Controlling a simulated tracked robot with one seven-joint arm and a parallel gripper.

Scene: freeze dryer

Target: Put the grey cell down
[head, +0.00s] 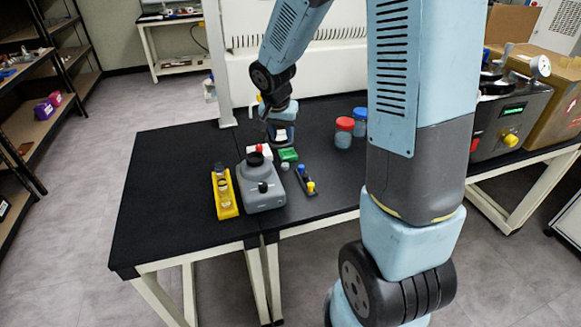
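My gripper (282,134) hangs over the back part of the black table, just behind the green block (288,154). A small pale and dark shape shows at its fingertips, too small to tell whether it is a held thing or part of the fingers. Whether the fingers are open or shut cannot be told. I cannot tell for sure which thing is the grey cell. A small greyish piece (285,166) lies in front of the green block. A larger grey device (262,190) with a dark round top stands in front of my gripper.
A yellow rack (226,205) stands left of the grey device, and a dark rack (309,185) with blue and yellow pieces stands right. A white item (265,149) sits behind it. Red-lidded (344,134) and blue-lidded (360,122) jars stand further right. The table's left part (165,185) is clear.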

